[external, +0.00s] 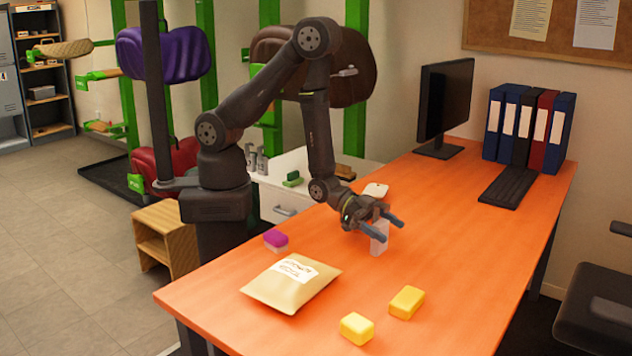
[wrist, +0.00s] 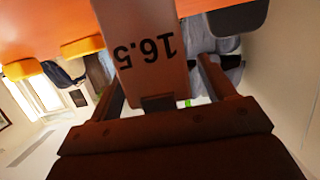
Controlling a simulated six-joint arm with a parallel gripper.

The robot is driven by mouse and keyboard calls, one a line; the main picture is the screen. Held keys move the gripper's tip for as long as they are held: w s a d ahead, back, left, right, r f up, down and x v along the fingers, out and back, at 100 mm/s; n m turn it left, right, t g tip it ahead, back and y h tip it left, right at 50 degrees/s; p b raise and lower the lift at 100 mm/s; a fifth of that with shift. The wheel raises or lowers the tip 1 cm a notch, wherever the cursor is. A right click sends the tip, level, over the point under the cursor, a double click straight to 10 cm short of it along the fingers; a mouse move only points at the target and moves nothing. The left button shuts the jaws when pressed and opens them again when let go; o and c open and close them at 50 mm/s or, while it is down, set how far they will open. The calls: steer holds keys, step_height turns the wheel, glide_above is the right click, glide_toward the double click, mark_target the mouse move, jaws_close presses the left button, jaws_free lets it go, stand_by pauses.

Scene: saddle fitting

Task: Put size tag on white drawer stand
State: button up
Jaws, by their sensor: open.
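The size tag (external: 379,240) is a pale upright piece on the orange desk. In the wrist view the tag (wrist: 145,50) shows the number 16.5 upside down. My gripper (external: 388,228) is open at the tag. In the wrist view its fingers (wrist: 160,78) lie on either side of the tag, with a visible gap on the right. The white drawer stand (external: 268,193) stands on the floor behind the desk, left of my forearm, partly hidden by my arm. Its front has a drawer handle.
A green block (external: 292,180) and small grey items (external: 256,160) sit on the stand. On the desk (external: 440,260) lie a padded envelope (external: 290,283), a magenta-and-white block (external: 276,240), two yellow blocks (external: 407,302) and a pale flat item (external: 376,190). A monitor (external: 445,105) stands farther back.

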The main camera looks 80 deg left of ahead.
steer(key=shift+w+d, duration=0.1)
steer(key=c, duration=1.2)
steer(key=shift+o, duration=0.2)
steer(key=shift+r, duration=0.75)
step_height(320, 180, up, 3)
steer(key=shift+d+f, duration=0.1)
steer(key=s+d+r, duration=0.4)
steer(key=s+r, duration=0.2)
steer(key=s, duration=0.4)
steer(key=shift+s+d+r, duration=0.2)
steer(key=shift+s+r, duration=0.1)
steer(key=shift+r, duration=0.05)
